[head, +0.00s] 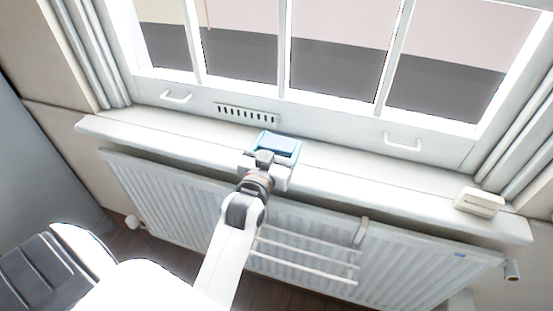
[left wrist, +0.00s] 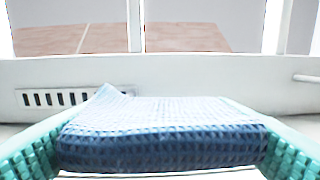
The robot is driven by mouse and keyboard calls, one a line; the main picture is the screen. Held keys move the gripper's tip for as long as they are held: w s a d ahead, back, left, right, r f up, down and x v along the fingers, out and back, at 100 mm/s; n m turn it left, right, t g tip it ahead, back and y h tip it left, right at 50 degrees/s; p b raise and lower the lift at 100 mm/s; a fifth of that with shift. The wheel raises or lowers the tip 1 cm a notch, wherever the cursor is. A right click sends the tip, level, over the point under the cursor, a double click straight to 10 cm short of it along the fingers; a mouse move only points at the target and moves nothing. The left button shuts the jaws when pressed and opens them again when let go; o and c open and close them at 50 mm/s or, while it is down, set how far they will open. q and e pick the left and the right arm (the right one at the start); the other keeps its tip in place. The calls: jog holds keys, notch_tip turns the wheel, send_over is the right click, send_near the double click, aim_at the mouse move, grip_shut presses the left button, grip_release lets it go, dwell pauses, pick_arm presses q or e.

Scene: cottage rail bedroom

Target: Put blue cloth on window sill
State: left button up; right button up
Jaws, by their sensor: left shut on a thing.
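The blue cloth (head: 276,144) is a folded, waffle-textured piece at the middle of the white window sill (head: 340,170). My left gripper (head: 268,160) is shut on the cloth at the sill's front part. In the left wrist view the cloth (left wrist: 165,135) lies between my two teal fingers, which touch its left and right sides. One corner of the cloth sticks up at its far left. Whether the cloth rests on the sill or is held just above it, I cannot tell. My right gripper is not in view.
A small cream box (head: 480,202) stands at the sill's right end. The window frame with handles and a vent grille (head: 246,113) rises behind the sill. A white radiator (head: 180,205) with a drying rack (head: 305,262) is below. The sill is clear on both sides of the cloth.

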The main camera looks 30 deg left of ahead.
pick_arm(q)
jog(key=shift+f, duration=0.5)
notch_tip(320, 180, down, 2)
jog(key=shift+f, duration=0.6)
jog(key=shift+f+b, duration=0.4)
jog(key=shift+f, duration=0.15)
jog(key=o, duration=1)
jog(key=shift+s, duration=0.1)
jog(key=shift+c, duration=0.2)
jog(key=shift+r, duration=0.1)
